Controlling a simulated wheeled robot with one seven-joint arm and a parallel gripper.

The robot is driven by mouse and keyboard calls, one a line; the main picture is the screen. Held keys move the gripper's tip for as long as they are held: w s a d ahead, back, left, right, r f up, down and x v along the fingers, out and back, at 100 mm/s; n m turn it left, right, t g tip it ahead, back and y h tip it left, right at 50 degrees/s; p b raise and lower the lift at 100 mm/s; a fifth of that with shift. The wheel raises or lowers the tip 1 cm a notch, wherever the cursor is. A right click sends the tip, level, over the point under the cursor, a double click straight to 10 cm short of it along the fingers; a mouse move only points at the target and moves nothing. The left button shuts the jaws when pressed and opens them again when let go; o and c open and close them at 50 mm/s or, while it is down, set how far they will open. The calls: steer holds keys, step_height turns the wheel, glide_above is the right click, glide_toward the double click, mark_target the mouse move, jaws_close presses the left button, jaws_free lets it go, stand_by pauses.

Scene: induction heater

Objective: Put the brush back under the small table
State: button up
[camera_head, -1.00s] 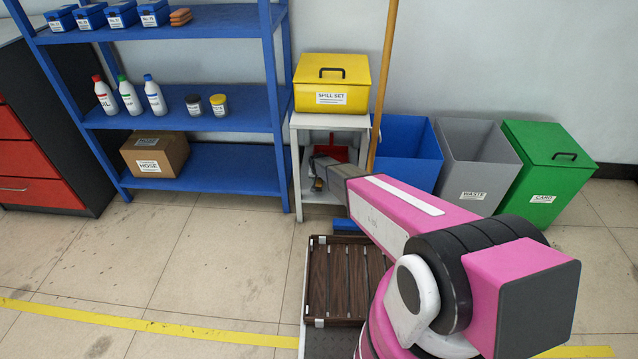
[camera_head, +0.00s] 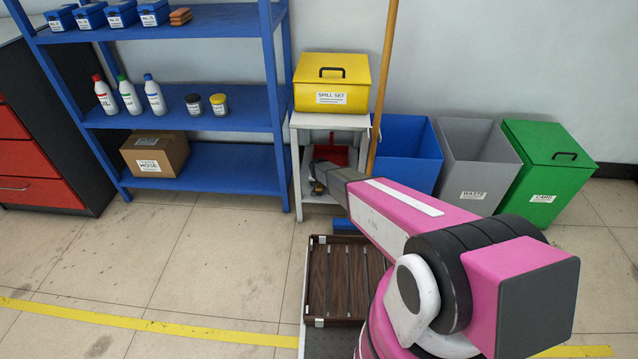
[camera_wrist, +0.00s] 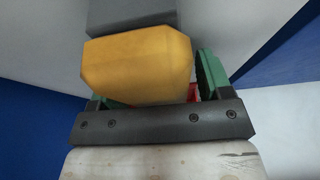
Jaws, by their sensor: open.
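The small table (camera_head: 294,133) is a pale grey stand against the wall, with a lower shelf and an open front. My gripper (camera_head: 319,178) reaches into its opening at the front left, above the lower shelf; my arm covers much of this. In the wrist view, a yellow-orange block, which looks like the brush (camera_wrist: 140,66), sits between the green fingers of my gripper (camera_wrist: 155,80). The fingers are open, with a gap visible at the right one. A dark grey part lies beyond the block. The brush's underside and its contact with the shelf are hidden.
A red dustpan-like thing (camera_head: 333,156) is inside the table. A yellow spill set box (camera_head: 331,84) stands on top. A wooden pole (camera_head: 383,85) and a blue bin (camera_head: 410,150) are close right; blue shelving (camera_head: 278,110) is left. A brown slatted crate (camera_head: 340,275) lies in front.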

steer(key=v, duration=1.2)
steer(key=shift+r, duration=0.15)
